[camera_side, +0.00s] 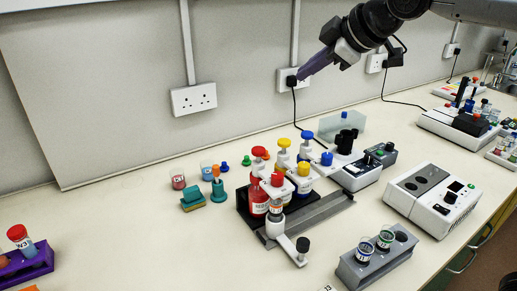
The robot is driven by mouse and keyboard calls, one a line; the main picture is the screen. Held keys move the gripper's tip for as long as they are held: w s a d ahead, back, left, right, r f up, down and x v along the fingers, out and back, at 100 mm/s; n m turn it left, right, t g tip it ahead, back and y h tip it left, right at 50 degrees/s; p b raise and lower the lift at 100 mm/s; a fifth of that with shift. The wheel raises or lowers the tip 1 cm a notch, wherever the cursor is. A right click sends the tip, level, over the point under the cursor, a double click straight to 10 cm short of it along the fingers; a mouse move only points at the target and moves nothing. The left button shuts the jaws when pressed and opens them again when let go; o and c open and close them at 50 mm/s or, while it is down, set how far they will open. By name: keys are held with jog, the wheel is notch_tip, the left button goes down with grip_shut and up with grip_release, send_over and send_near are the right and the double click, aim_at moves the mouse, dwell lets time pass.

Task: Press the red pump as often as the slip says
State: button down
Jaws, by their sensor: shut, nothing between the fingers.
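My gripper (303,74) is at the top of the side view, its purple fingers shut and empty. It is high above the bench, close to the wall in the picture, and apart from the pumps. The red pump (259,152) has a round red head on a red bottle (258,201) at the left end of a row of bottles with a yellow pump (284,143) and a blue pump (307,135). I cannot make out a readable slip; small dark characters show at the bottom edge.
A grey rack with beakers (347,274) stands at the front. A white device (432,198) is to the right. A purple rack (30,266) is at far left, with small coloured items (193,194) left of the pumps.

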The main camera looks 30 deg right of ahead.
jog(key=n+g, duration=0.1)
send_over(263, 151)
notch_tip(263, 151, down, 5)
jog(key=shift+n+y, duration=0.3)
jog(key=shift+y, duration=0.1)
jog(key=shift+f, duration=4.4)
jog(key=shift+f, duration=0.2)
jog(key=shift+f, duration=0.2)
